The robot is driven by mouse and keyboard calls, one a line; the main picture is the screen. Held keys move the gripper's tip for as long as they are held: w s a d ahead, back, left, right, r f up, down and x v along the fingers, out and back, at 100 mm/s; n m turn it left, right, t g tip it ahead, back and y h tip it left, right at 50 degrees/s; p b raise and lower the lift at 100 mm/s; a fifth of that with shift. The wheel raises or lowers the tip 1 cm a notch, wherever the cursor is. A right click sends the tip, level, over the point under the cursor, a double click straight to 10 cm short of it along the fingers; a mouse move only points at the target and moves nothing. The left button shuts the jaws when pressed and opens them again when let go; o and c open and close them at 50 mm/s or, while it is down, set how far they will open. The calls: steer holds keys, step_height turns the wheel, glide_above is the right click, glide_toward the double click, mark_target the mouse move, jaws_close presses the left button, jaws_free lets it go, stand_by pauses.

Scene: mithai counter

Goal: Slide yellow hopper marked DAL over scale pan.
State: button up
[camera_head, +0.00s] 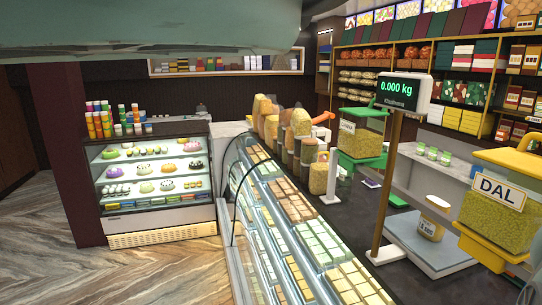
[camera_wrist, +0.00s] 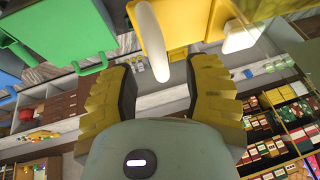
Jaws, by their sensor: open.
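The yellow hopper marked DAL (camera_head: 497,205) stands at the right in the head view, with a clear body full of yellow-green grains. Its yellow part (camera_wrist: 190,18) also shows at the top of the wrist view, with a pale rounded bar (camera_wrist: 148,38) in front. My gripper (camera_wrist: 158,78) is open, its fingers spread below the yellow part; the pale bar reaches into the space between them. It grips nothing. In the head view the grey scale pan (camera_head: 462,262) lies left of and below the hopper. The scale display (camera_head: 404,92) reads 0.000 kg.
A green hopper (camera_head: 361,140) stands farther back; green (camera_wrist: 65,30) and blue (camera_wrist: 15,70) parts show left in the wrist view. A glass sweets case (camera_head: 290,225) runs left of the dark counter.

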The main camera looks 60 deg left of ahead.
steer(key=shift+w+d+f+p, duration=0.15)
steer(key=shift+w+f+p, duration=0.15)
steer(key=shift+p, duration=0.2)
steer(key=shift+f+p, duration=0.5)
steer(key=shift+f, duration=0.2)
steer(key=shift+o, duration=0.3)
steer(key=shift+a, duration=0.2)
jaws_close()
